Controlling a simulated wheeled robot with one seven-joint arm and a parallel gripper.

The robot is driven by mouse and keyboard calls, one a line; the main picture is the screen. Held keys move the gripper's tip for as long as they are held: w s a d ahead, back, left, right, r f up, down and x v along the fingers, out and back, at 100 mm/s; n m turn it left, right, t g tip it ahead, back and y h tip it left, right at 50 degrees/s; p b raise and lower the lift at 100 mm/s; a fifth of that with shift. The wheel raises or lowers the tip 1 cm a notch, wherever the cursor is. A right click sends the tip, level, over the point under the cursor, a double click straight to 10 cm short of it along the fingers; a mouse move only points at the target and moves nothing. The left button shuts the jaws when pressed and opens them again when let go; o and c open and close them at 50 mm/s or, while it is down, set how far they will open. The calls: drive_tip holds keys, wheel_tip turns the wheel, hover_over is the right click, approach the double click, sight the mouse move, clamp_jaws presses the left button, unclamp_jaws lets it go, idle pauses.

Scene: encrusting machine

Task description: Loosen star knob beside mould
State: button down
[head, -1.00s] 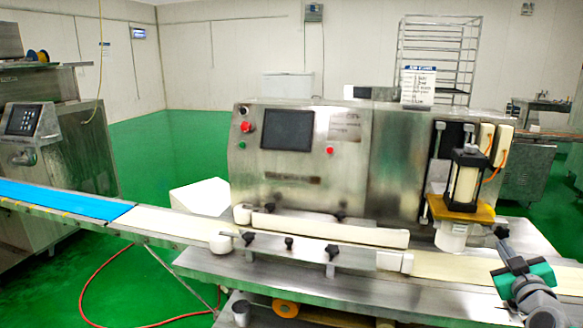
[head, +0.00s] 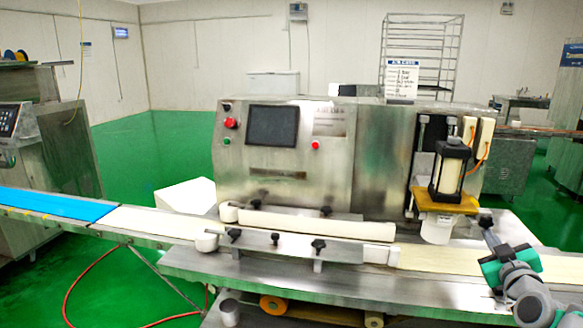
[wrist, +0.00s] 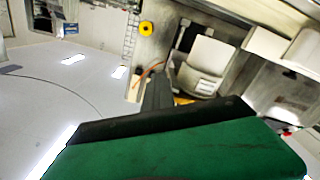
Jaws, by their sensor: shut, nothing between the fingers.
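The mould (head: 436,230) is a white cylinder under the yellow plate (head: 447,202) at the machine's right end. A small black knob (head: 485,220) shows right of the mould, partly hidden by my gripper, so its star shape cannot be made out. My gripper (head: 488,236) comes up from the lower right with its dark fingers shut and empty. Its tip overlaps the knob in the picture; whether it touches cannot be told. In the wrist view the dark fingers (wrist: 157,95) are together beyond the green gripper body, and the knob cannot be made out.
The steel machine (head: 300,170) stands behind a pale conveyor belt (head: 470,262). Several other black knobs line the front guide rail (head: 295,245). A black press unit (head: 451,170) with orange hoses stands above the mould. Green floor is open at right.

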drive_tip(key=shift+s+d+r+b, duration=0.1)
drive_tip(key=shift+d+r+b, duration=0.45)
drive_tip(key=shift+b, duration=1.35)
drive_tip(key=f+b+v, duration=0.1)
drive_tip(key=b+v, duration=0.4)
drive_tip(key=v, duration=0.1)
drive_tip(key=shift+s+d, duration=0.1)
drive_tip(key=shift+d, duration=0.1)
